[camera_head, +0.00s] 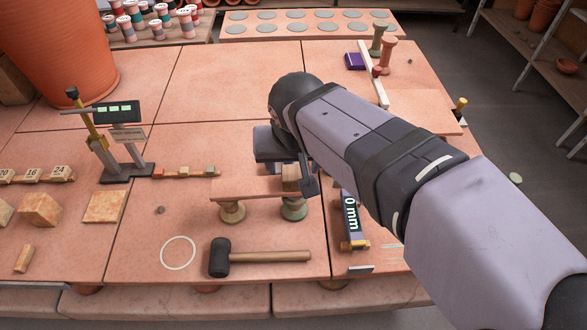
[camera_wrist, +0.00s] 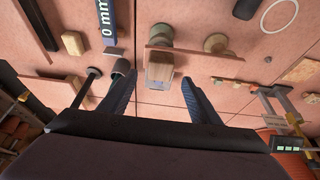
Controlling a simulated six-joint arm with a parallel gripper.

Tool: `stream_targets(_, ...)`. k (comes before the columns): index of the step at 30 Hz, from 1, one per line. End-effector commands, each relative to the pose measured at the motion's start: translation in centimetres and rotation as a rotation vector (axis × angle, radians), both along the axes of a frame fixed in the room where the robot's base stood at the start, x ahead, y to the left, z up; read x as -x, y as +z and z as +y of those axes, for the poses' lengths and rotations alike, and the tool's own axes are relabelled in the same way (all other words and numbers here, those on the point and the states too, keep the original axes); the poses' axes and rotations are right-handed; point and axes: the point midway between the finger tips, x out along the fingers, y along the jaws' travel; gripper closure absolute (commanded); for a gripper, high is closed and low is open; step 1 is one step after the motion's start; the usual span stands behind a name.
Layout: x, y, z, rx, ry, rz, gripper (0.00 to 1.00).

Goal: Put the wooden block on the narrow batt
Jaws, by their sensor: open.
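The wooden block (camera_head: 290,180) stands upright at the right end of the narrow batt (camera_head: 245,194) in the head view and appears to rest on it. The batt is a thin reddish plank lying across two short round props, a tan one (camera_head: 232,212) and a grey-green one (camera_head: 293,210). My gripper (camera_head: 287,172) is at the block. In the wrist view the block (camera_wrist: 160,68) shows between the spread fingers (camera_wrist: 158,82), with visible gaps on both sides. The batt (camera_wrist: 205,53) is just beyond it. The block's far side is hidden.
A black-headed mallet (camera_head: 219,257) and a pale ring (camera_head: 178,252) lie in front of the batt. A gauge marked "0 mm" (camera_head: 350,213) is to its right. A stand with a display (camera_head: 119,111) is at the left. A white bar (camera_head: 373,75) lies behind.

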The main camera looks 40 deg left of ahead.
Motion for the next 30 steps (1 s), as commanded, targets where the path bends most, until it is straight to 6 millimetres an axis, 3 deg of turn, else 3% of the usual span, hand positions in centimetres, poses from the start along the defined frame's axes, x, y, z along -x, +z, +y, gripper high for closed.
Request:
stream_targets(3,0.5,2.1,-0.5,-0.004,0.001,-0.002,0.43)
stream_targets(9,1.2,4.3,-1.2,-0.003,0.0,-0.001,0.43)
stream_targets(22,1.3,5.1,-1.7,0.002,-0.004,0.001,0.43)
stream_targets(26,-0.2,4.3,-3.2,0.016,-0.032,0.008,0.43)
stream_targets(30,-3.8,2.0,-7.5,0.054,-0.11,0.03,0.43)
